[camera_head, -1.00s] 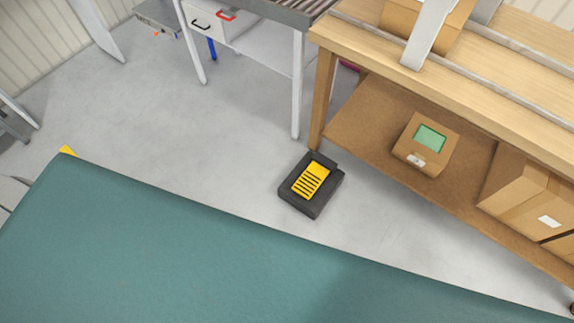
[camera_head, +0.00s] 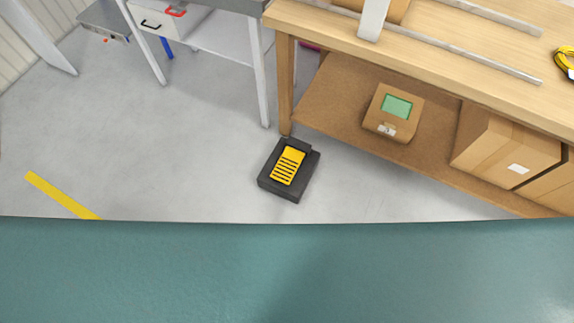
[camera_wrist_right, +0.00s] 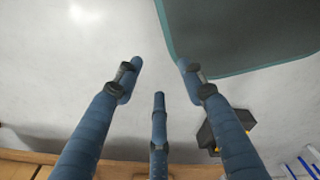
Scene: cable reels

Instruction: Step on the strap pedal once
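The strap pedal (camera_head: 289,167) is a black block with a yellow, black-striped tread on the grey floor. In the head view it lies just beyond the teal surface at the bottom, near the front leg of the wooden bench. It also shows in the right wrist view (camera_wrist_right: 212,134), partly hidden behind a finger. My right gripper (camera_wrist_right: 160,76) has its blue fingers spread, with nothing between them and floor beyond. Nothing visibly touches the pedal. My left gripper is in neither view.
The wooden bench (camera_head: 420,50) stands right of the pedal, with cardboard boxes (camera_head: 508,148) on its lower shelf. A white-legged table (camera_head: 262,75) stands behind the pedal. Floor to the left (camera_head: 160,150) is clear, with a yellow line (camera_head: 60,194).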

